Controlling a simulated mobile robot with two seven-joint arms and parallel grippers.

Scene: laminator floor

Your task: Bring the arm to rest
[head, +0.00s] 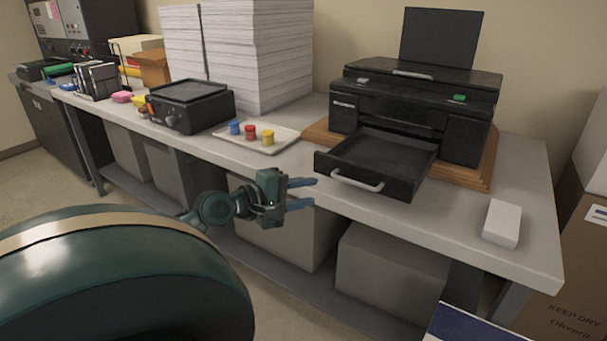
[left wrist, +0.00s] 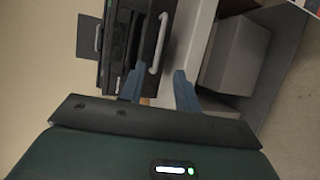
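My left gripper (head: 301,193) is in front of the table's front edge, to the left of and a little below the printer's pulled-out tray. Its two blue fingers are apart with nothing between them; they also show apart in the left wrist view (left wrist: 158,88). The dark green arm comes in from the lower left of the head view. My right gripper is in neither view.
The table (head: 527,207) carries a black printer (head: 415,105) with its tray (head: 375,165) out, a white block (head: 501,223), a tray of coloured pots (head: 283,141), a black device (head: 190,103) and paper stacks (head: 258,55). Boxes (head: 385,270) stand underneath. Cartons (head: 575,265) stand at right.

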